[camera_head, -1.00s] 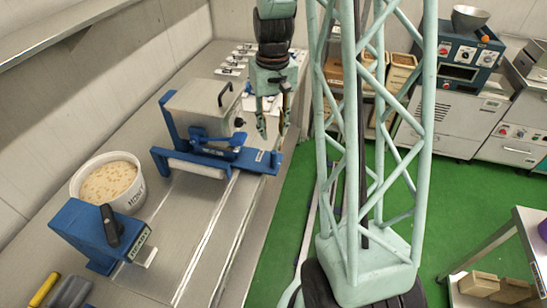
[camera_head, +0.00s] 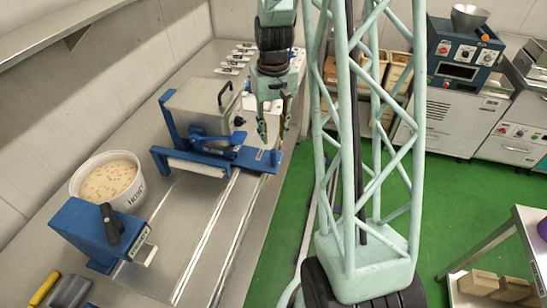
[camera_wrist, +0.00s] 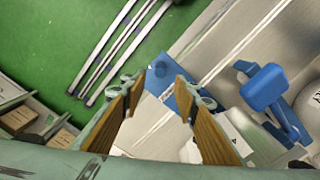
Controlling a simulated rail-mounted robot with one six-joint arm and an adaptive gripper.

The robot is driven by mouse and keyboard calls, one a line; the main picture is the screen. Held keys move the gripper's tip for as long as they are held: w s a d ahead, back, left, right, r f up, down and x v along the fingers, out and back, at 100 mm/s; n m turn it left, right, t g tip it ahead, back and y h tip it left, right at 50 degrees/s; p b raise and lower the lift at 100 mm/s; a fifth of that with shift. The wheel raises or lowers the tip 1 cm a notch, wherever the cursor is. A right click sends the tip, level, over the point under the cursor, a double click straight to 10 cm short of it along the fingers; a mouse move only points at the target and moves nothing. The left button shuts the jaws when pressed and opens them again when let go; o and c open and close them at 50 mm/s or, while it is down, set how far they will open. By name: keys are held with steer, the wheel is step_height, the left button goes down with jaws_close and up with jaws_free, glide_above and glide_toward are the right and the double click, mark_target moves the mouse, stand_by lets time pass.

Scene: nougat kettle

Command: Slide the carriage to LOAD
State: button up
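The carriage (camera_head: 196,160) is a blue frame bearing a grey box (camera_head: 204,108) with a dark handle, on the rails of the metal bench. Its blue end plate (camera_head: 262,160) sticks out to the right, and a blue lever (camera_head: 215,140) sits on its near side. My gripper (camera_head: 274,138) hangs above and beside this end plate, pointing down. In the wrist view my gripper (camera_wrist: 158,84) has its two wooden-faced fingers apart, with the blue end plate (camera_wrist: 162,76) beyond the gap. Nothing shows between the fingers. I cannot tell whether they touch the plate.
A blue block (camera_head: 95,232) with a black knob and a small unreadable label stands at the near end of the rails (camera_head: 208,236). A white tub (camera_head: 108,182) of nougat stands behind it. Yellow- and grey-handled tools lie nearest. The rails between block and carriage are clear.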

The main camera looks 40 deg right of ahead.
mark_target(273, 157)
steer(key=shift+f, duration=5.85)
jaws_close()
